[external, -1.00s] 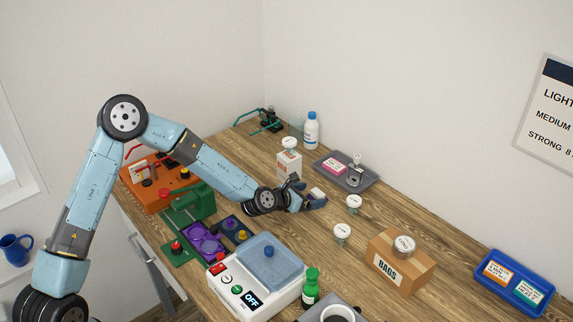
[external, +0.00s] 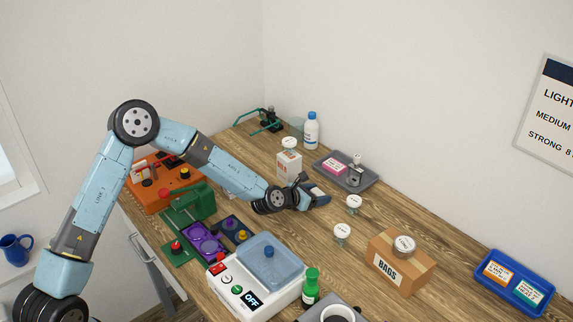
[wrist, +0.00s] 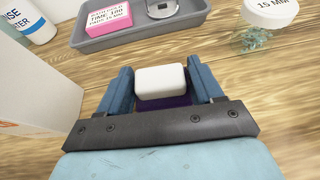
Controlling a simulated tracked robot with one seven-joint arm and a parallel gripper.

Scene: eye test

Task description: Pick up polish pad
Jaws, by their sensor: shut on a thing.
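The polish pad (wrist: 161,81), a white rounded block with a dark purple part below it, sits between the two blue fingers in the wrist view. My gripper (wrist: 160,88) is shut on it, with one finger on each side. I cannot tell whether the pad still touches the bench.
A white box (external: 288,165) with a jar on top stands close behind my gripper. A grey tray (external: 368,187) with a pink block lies beyond. Two small jars (external: 354,204) (external: 342,235) stand to the right. A white machine (external: 225,291) is in front.

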